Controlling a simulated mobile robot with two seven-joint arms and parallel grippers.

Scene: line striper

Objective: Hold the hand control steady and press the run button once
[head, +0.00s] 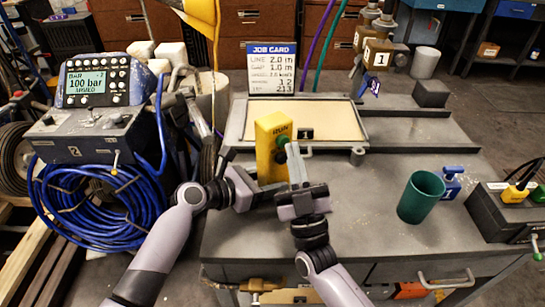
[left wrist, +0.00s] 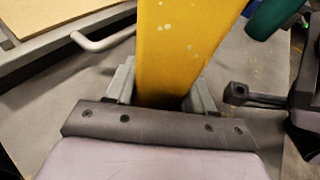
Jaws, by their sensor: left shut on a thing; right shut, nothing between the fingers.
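The yellow hand control (head: 266,150) stands upright at the front of the grey bench, with a RUN label near its top. Its green run button (head: 282,141) is on the face turned to the right. My left gripper (head: 262,184) is shut on the lower part of the control; the left wrist view shows the yellow body (left wrist: 185,45) between its two fingers. My right gripper (head: 293,150) is shut and empty, its fingertips close to the button face. I cannot tell whether they touch the button.
A green cup (head: 421,197) and a small blue item (head: 452,182) stand to the right on the bench. A job card (head: 273,68) stands behind a framed tray (head: 330,119). A pressure unit (head: 90,135) with coiled blue hose (head: 85,205) is at left.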

